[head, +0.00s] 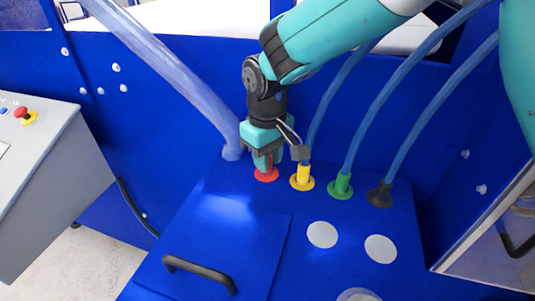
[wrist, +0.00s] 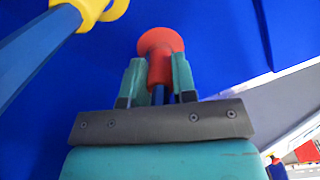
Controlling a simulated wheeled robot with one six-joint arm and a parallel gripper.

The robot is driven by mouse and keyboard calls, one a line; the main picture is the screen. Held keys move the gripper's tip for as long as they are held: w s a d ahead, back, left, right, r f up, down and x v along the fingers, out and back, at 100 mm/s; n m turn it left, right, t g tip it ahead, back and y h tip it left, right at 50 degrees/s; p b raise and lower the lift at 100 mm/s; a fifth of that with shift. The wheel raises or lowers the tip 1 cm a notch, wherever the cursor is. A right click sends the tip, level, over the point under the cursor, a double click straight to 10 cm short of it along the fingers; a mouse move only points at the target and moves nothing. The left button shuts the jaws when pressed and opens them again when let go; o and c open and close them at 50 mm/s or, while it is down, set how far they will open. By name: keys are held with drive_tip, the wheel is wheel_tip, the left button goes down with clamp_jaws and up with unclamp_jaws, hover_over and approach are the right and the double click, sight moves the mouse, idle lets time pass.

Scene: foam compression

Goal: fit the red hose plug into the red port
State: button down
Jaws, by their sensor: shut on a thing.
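My gripper (head: 264,163) is shut on the red hose plug (head: 265,160), just above the red port (head: 266,176) on the blue panel. In the wrist view the red plug (wrist: 160,68) sits between the two teal fingers, with a bit of blue hose behind it. The plug's end meets the flared red ring of the port (wrist: 160,40), and the two look in line. How deep the plug sits in the port is hidden. In the head view the fingers hide much of the plug.
To the right, the yellow plug (head: 303,176), green plug (head: 342,184) and black plug (head: 380,193) stand in their ports with blue hoses rising. A thick pale hose (head: 175,75) comes down at left. A black handle (head: 200,275) sits on the front panel.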

drive_tip(key=shift+f, duration=1)
drive_tip(key=c, duration=0.8)
unclamp_jaws()
drive_tip(key=shift+c, duration=0.2)
drive_tip(key=shift+r, duration=0.1)
wheel_tip(320, 180, up, 9)
drive_tip(key=p, duration=0.7)
drive_tip(key=shift+r, duration=0.2)
drive_tip(key=shift+f, duration=0.1)
